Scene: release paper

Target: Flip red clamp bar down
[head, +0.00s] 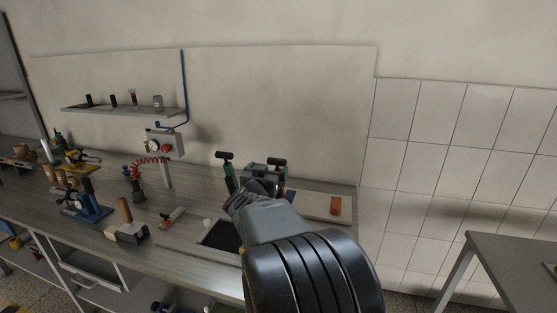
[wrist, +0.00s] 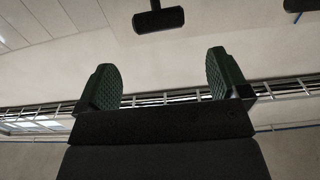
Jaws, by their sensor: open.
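No red clamp bar can be made out for certain; my arm hides part of the bench fixture. In the head view, a black-gripped lever (head: 224,156) stands upright at the left of that fixture, and a second black grip (head: 277,162) shows at its right. Another dark grip (wrist: 304,5) is cut off at upper right.
An orange-red block (head: 335,205) lies on a pale board at the bench's right end. A wooden-handled tool (head: 125,212), a blue-based device (head: 84,208) and a gauge unit (head: 163,145) stand left on the bench. A shelf (head: 125,110) hangs above. A separate table (head: 510,250) is at right.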

